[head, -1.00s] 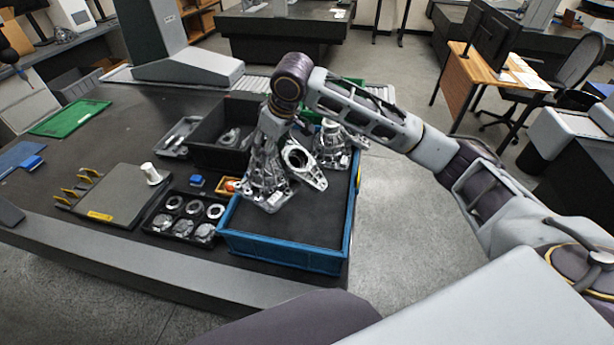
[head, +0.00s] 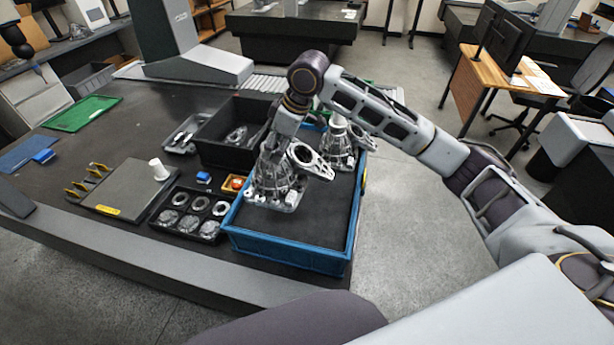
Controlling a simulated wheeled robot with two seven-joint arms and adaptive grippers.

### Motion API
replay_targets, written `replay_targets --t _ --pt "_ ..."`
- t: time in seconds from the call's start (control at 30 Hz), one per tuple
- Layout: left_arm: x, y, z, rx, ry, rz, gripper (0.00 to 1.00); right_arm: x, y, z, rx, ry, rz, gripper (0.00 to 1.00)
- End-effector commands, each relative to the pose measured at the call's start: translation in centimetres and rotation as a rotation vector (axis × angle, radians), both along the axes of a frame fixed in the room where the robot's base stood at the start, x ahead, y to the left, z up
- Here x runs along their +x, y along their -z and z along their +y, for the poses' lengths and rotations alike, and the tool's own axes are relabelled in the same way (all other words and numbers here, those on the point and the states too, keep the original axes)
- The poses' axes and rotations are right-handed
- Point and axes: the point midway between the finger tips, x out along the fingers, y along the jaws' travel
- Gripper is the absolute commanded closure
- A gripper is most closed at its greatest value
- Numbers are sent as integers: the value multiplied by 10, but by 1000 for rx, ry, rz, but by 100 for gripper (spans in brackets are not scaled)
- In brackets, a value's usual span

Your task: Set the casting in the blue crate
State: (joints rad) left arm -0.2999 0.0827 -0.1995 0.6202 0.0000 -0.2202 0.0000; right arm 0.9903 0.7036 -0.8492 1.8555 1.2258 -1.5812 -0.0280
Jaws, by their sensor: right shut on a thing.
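The casting (head: 274,180) is a grey metal housing with a wide flanged base, upright at the left side of the blue crate (head: 285,255). My right gripper (head: 279,146) reaches down from above and is shut on its upper part; the fingertips are mostly hidden. The casting's base is over the crate's dark floor near the left wall; I cannot tell whether it touches. A second, similar casting (head: 339,150) stands at the crate's far end, and a flat arm-like metal part (head: 311,161) shows between them. My left gripper is not in view.
Left of the crate are a black tray of metal rings (head: 190,214), a black bin (head: 213,150) and a small orange-yellow box (head: 232,184). A plate with yellow clips (head: 120,190) lies farther left. The crate's front right floor is clear.

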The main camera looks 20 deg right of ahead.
Motion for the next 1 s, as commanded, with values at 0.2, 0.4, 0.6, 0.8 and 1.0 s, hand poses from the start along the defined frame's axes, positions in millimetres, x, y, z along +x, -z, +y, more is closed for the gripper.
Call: replay_targets --t 0.2,0.4,0.6,0.8,1.0 --pt "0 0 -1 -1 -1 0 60 1 -6 1 6 -29 -10 90" --pt "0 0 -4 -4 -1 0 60 1 -6 1 6 -32 -9 90" --pt "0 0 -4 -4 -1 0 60 1 -5 1 5 -30 -10 90" --pt "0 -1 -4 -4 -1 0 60 1 5 1 5 -30 -10 90" --pt "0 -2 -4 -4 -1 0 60 1 25 1 5 -31 -9 90"
